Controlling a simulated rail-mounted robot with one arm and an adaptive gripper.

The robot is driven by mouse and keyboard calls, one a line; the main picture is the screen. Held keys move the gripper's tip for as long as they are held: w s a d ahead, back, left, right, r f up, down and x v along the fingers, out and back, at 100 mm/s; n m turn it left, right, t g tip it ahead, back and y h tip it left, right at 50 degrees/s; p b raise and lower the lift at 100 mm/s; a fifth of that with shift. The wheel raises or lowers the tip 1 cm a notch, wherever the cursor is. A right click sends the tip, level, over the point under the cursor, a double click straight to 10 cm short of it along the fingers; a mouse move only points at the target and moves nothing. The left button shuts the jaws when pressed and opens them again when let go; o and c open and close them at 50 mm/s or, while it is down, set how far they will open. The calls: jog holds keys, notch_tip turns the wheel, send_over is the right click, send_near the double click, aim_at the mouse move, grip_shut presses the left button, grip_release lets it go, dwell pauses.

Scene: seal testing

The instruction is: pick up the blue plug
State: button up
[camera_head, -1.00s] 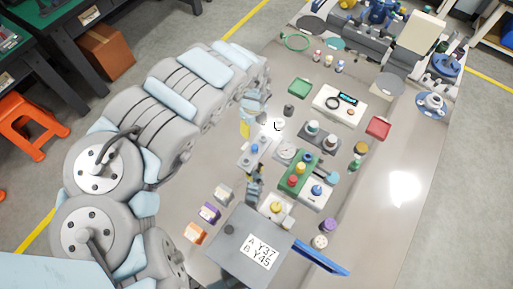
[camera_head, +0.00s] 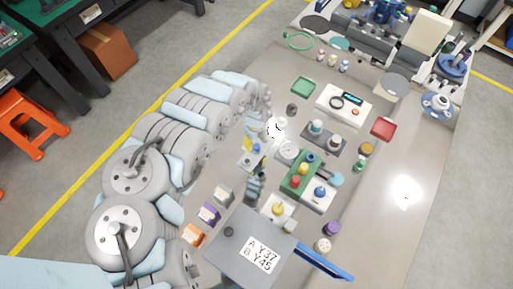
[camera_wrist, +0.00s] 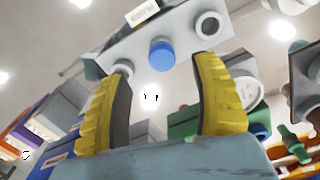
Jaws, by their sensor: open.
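The blue plug (camera_wrist: 162,53) stands in a grey plate (camera_wrist: 135,42) in the wrist view, between a pale ring-shaped part on the left and a dark-holed ring on the right. In the head view a blue plug (camera_head: 256,148) shows on a small grey plate (camera_head: 247,163) beside my arm's end. My gripper (camera_wrist: 162,72) is open, its yellow fingers spread to either side of the blue plug in the picture. Nothing is between the fingers that I can see held. In the head view only a yellow part of my gripper (camera_head: 246,130) shows; the rest is hidden.
A green block (camera_head: 301,174) with coloured plugs and a round white dial (camera_head: 288,150) stand right of the plate. Orange, purple and white boxes (camera_head: 208,213) and a grey labelled panel (camera_head: 235,240) are nearer.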

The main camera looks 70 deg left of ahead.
aim_at(256, 145)
jog(key=shift+a+f+b, duration=0.15)
jog(key=shift+f+b, duration=0.1)
jog(key=shift+f, duration=1.05)
jog(key=shift+a+f+b, duration=0.1)
jog(key=shift+f+b, duration=0.15)
jog(key=shift+f, duration=1.05)
jog(key=c, duration=1.1)
